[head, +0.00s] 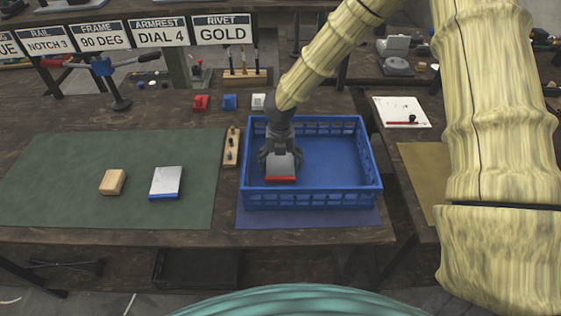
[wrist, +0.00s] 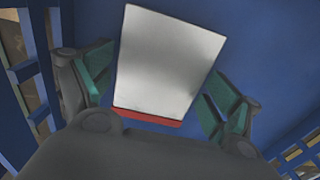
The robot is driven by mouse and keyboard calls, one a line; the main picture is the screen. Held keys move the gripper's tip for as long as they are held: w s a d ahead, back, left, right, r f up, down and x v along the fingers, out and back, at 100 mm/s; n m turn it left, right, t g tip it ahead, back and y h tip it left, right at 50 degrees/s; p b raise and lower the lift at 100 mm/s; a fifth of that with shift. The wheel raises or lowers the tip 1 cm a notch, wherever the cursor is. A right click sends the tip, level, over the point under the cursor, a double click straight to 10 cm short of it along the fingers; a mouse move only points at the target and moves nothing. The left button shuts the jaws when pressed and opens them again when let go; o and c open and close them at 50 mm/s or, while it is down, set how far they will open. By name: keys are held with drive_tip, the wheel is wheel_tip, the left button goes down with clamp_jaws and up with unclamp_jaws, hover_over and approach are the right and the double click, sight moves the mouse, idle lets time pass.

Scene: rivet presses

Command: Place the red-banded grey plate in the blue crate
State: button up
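The red-banded grey plate (head: 281,168) is inside the blue crate (head: 312,196), toward its left side. In the wrist view the plate (wrist: 168,62) lies over the blue crate floor (wrist: 270,60), its red band (wrist: 147,117) nearest my gripper. My gripper (head: 280,160) reaches down into the crate at the plate. In the wrist view its fingers (wrist: 155,100) are spread on both sides of the plate, with blue showing between them and its edges. The plate seems to lie on the floor, but its underside is hidden.
A blue-banded grey plate (head: 166,182) and a wooden block (head: 113,182) lie on the green mat (head: 60,190). A wooden strip with dark knobs (head: 231,148) stands just left of the crate. Crate walls surround my gripper. The crate's right side is empty.

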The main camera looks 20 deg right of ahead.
sight(280, 164)
drive_tip(key=shift+r, duration=0.1)
idle(0.3)
wheel_tip(280, 164, up, 12)
drive_tip(key=b, duration=0.1)
idle(0.6)
